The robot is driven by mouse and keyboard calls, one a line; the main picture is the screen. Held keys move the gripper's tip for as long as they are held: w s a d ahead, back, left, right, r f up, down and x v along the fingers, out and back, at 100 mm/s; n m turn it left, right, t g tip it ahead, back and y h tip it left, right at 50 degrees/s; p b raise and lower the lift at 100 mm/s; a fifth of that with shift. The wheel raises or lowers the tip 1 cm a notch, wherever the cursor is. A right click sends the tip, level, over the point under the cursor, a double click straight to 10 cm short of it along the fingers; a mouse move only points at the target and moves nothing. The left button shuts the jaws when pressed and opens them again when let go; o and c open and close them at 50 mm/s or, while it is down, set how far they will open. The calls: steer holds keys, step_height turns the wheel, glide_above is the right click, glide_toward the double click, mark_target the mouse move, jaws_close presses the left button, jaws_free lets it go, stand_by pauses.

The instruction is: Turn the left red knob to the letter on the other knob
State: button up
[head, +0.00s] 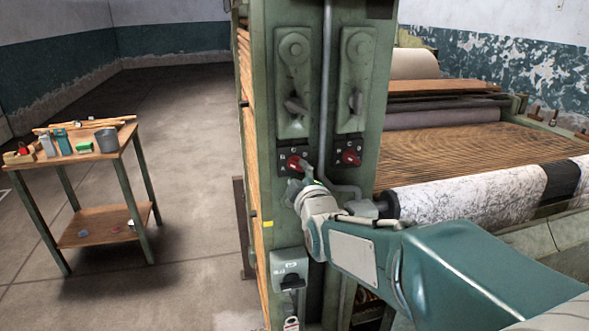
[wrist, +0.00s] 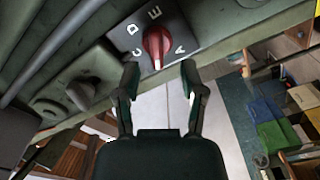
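The left red knob (head: 293,163) sits on a black lettered plate on the green machine post. In the wrist view the red knob (wrist: 157,46) at my gripper is centred near the top, with letters C, D, E and A around it. It carries a pale line; which letter it points to is hard to tell. The other red knob (head: 350,157) is on its own plate to the right; its letters are too small to read. My gripper (head: 304,184) is just below the left knob. In the wrist view its two fingers (wrist: 160,68) are apart, with nothing between them, short of the knob.
Grey lever handles (head: 296,105) sit above the knobs, and a conduit (head: 327,90) runs between the two plates. A rotary switch box (head: 289,269) is lower on the post. A small table (head: 100,158) with tools stands at left, with open floor between.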

steer(key=v, duration=0.8)
steer(key=shift+s, duration=0.1)
steer(key=s+d+f+m+g+h, duration=0.1)
steer(key=s+d+f+m+g, duration=0.2)
steer(key=s, duration=0.4)
steer(key=s+d+f+m+g+h, duration=0.2)
steer(key=s+d+f+m+g, duration=0.1)
steer(key=s+d+m+g, duration=0.2)
steer(key=s+d+f+m+g+h, duration=0.2)
steer(key=s+d+m, duration=0.4)
steer(key=s, duration=0.5)
steer(key=shift+f+m+g, duration=0.6)
steer(key=shift+f+g, duration=0.05)
steer(key=shift+g, duration=0.25)
steer(key=shift+d, duration=0.1)
stand_by(0.5)
